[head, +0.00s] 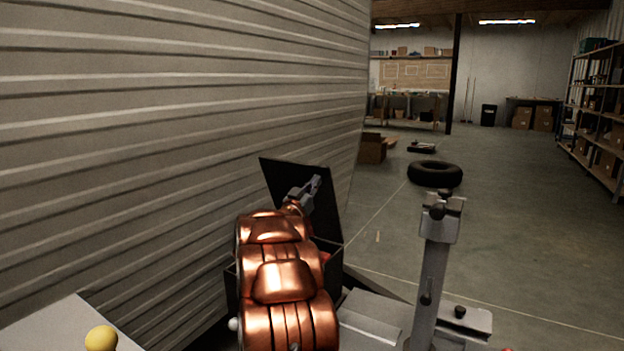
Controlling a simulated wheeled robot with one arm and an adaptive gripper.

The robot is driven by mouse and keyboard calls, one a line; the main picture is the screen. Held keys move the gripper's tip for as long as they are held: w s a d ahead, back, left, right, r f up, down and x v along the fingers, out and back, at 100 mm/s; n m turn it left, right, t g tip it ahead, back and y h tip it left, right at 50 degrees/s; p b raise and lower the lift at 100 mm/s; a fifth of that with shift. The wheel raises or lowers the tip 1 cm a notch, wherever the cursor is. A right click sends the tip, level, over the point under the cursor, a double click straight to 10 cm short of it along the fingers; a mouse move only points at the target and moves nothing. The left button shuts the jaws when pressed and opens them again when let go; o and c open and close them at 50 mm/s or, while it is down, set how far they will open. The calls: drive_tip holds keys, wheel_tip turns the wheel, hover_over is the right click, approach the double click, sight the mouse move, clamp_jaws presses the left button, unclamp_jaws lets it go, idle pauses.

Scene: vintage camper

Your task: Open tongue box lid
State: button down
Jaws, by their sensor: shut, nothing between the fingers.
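The black tongue box (231,288) sits in front of the camper's ribbed wall in the head view. Its flat black lid (327,215) stands raised and steeply tilted, so the box is open. My copper-coloured arm reaches forward over the box and hides most of its inside and its near side. My gripper (315,186) is at the arm's far end, in front of the lid's upper part. Its fingers look closed and hold nothing. I cannot tell whether it touches the lid.
The camper's ribbed wall (170,130) fills the left. A grey upright jack (432,270) stands right of the box, by a pale metal plate (375,318). A black tire (435,174) and a cardboard box (372,149) lie farther back. The floor at right is open.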

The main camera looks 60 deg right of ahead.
drive_tip(key=shift+d+r+y+p, duration=0.35)
drive_tip(key=shift+d+p, duration=0.4)
drive_tip(key=shift+p, duration=0.15)
drive_tip(key=shift+a, duration=0.15)
drive_tip(key=p+v, duration=0.2)
drive_tip(key=v, duration=1.1)
drive_tip(key=shift+a+f, duration=0.3)
